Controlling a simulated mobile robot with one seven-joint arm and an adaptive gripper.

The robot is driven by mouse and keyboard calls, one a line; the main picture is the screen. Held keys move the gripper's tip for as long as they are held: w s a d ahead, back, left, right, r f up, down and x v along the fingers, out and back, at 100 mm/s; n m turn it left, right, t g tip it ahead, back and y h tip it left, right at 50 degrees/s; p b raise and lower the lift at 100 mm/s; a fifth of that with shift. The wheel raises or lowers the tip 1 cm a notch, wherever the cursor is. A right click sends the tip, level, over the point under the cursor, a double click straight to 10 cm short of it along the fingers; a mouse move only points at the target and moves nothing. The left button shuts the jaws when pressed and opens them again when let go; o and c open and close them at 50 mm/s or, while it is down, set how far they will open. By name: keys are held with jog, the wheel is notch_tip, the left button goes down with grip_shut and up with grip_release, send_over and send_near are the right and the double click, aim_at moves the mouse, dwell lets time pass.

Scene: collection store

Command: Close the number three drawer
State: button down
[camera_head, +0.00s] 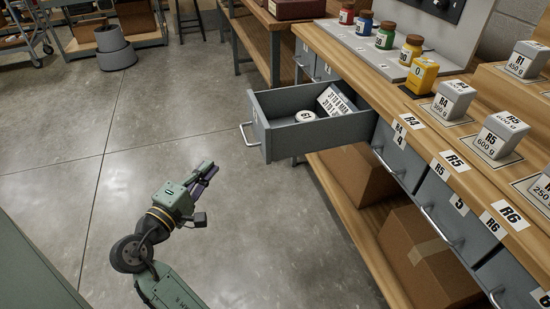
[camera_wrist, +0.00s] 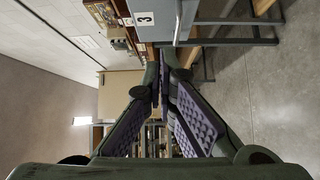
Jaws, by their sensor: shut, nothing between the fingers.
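One grey drawer (camera_head: 312,135) stands pulled out from the bench in the head view, with a metal handle (camera_head: 247,136) on its front. Its number does not show there. It holds a small round white item (camera_head: 305,117) and a printed white card (camera_head: 335,101). In the wrist view, a white label reading 3 (camera_wrist: 145,19) shows at the top beside a grey drawer panel (camera_wrist: 186,18). My gripper (camera_head: 211,169) is shut and empty, in front of the open drawer and lower left of its handle, apart from it. Its purple-padded fingers meet in the wrist view (camera_wrist: 162,75).
Other grey drawers (camera_head: 400,158) along the bench are closed. Jars and weights, such as a yellow block (camera_head: 421,76), stand on the wooden bench top (camera_head: 372,75). Cardboard boxes (camera_head: 428,255) sit on the lower shelf. The concrete floor (camera_head: 150,120) left of the drawer is clear.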

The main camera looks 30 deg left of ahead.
jog(key=shift+h, duration=0.5)
jog(key=shift+w+d+f+p, duration=0.15)
jog(key=shift+w+d+p, duration=0.4)
jog(key=shift+w, duration=1.6)
jog(key=shift+w+d+f+p, duration=0.1)
jog(key=shift+w+d+p, duration=0.5)
jog(key=shift+w, duration=1.55)
jog(key=shift+w+d+f+p, duration=0.15)
jog(key=shift+w+d+p, duration=0.4)
jog(key=shift+w, duration=1.6)
jog(key=shift+w, duration=0.1)
